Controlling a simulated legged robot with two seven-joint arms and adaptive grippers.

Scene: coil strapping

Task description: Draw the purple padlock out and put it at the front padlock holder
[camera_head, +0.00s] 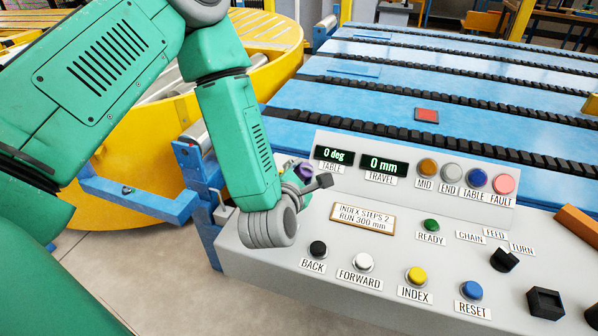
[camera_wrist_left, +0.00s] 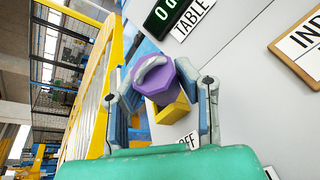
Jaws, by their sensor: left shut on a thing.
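The purple padlock (camera_wrist_left: 150,88) sits between the fingers of my left gripper (camera_wrist_left: 160,92) in the left wrist view, with a curved grey piece on its near face. My left gripper is shut on it. A yellow block (camera_wrist_left: 172,112) shows right beside or behind the padlock; I cannot tell whether they are joined. In the head view, only a bit of purple (camera_head: 304,170) shows past my left forearm, at the left end of the control panel, and the fingers are mostly hidden. I cannot make out the front padlock holder. My right gripper is not in view.
The grey control panel (camera_head: 255,257) carries several buttons, knobs and two displays. An orange block (camera_head: 578,226) is at its right edge. Behind are the blue chain conveyor (camera_head: 375,92) and yellow turntable (camera_head: 125,140).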

